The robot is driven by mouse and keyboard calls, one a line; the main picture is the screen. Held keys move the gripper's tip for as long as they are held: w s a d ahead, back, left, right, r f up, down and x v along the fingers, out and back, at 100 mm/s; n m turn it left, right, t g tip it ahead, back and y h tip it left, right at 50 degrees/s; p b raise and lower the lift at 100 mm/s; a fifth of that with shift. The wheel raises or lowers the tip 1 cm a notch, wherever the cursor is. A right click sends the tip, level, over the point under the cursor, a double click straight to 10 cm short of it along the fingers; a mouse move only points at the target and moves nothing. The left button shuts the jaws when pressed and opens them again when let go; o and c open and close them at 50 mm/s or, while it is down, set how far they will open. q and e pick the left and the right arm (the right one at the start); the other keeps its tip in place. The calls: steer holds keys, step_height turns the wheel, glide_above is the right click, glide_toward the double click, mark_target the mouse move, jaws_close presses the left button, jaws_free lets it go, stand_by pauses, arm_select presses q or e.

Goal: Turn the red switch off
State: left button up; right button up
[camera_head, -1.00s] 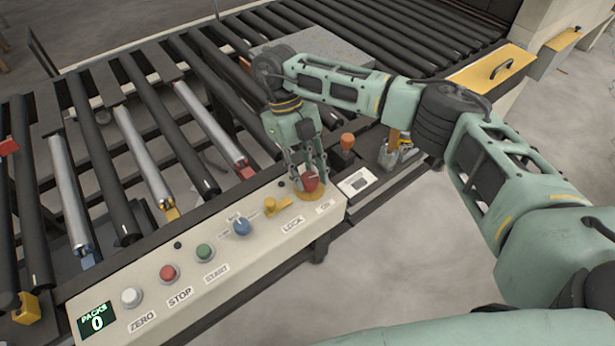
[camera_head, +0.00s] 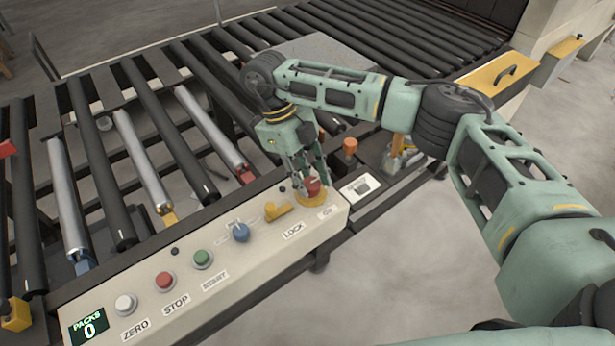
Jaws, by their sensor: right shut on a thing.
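The red switch (camera_head: 313,187) sits on a round yellow base (camera_head: 311,199) at the right end of the control panel, above the ON label. My right gripper (camera_head: 311,180) points down over it and is shut on the red switch. Its fingers partly cover the switch, so its exact angle is hard to tell. My left gripper does not show.
An orange knob (camera_head: 350,146) stands close behind the gripper. Rollers lie beyond.

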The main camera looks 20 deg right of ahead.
steer(key=o, duration=1)
steer(key=shift+s+a, duration=0.25)
steer(key=shift+o, duration=0.2)
steer(key=shift+d, duration=0.1)
steer(key=shift+w+r, duration=0.15)
steer(key=shift+r, duration=0.1)
steer(key=v, duration=1.1)
steer(key=shift+r, duration=0.2)
steer(key=shift+f, duration=0.1)
